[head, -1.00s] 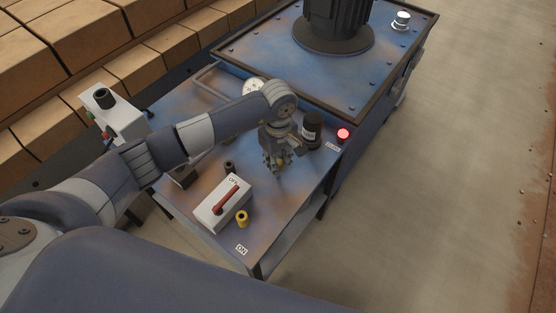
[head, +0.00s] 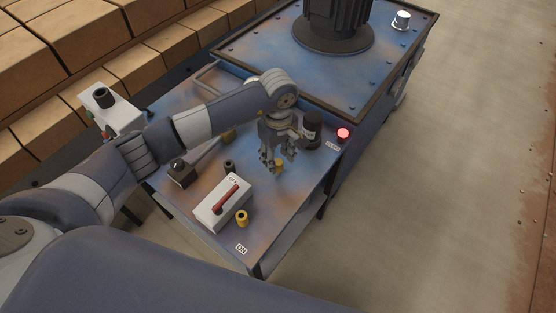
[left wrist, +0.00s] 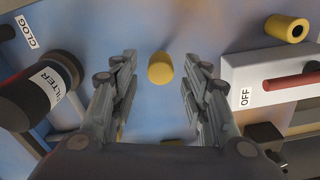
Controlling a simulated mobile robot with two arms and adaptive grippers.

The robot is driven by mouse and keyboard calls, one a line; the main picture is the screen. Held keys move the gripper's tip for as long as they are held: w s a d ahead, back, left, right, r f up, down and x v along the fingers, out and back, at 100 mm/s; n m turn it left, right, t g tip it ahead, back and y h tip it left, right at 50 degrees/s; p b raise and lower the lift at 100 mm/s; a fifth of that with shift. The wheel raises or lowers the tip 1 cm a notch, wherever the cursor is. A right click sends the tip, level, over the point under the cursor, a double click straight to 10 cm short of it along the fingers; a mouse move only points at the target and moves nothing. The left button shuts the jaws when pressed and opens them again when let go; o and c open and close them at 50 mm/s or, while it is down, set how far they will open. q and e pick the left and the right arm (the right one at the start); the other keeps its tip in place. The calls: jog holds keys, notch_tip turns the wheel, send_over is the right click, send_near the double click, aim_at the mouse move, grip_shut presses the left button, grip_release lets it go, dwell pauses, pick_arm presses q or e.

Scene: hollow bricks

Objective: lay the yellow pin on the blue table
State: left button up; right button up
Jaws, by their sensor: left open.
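The yellow pin (head: 279,166) is a short cylinder at the blue table (head: 285,205), just below and between my left fingertips. In the left wrist view the yellow pin (left wrist: 160,68) shows nearly end-on, with a gap to the finger on each side. It looks upright; whether its base rests on the table is hard to tell. My left gripper (head: 278,163) is open and points down; its spread fingers also show in the left wrist view (left wrist: 160,85). My right gripper is not in view.
A hollow yellow collar (head: 242,218) stands beside the white switch box with a red handle (head: 224,203). A black filter canister (head: 312,128) and a lit red lamp (head: 343,134) are right of my gripper. A lever on a dark base (head: 182,173) is left.

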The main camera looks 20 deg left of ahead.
aim_at(278, 161)
pick_arm(q)
notch_tip(278, 161, up, 10)
jog(key=b, duration=0.1)
jog(key=shift+f, duration=0.1)
dwell(0.4)
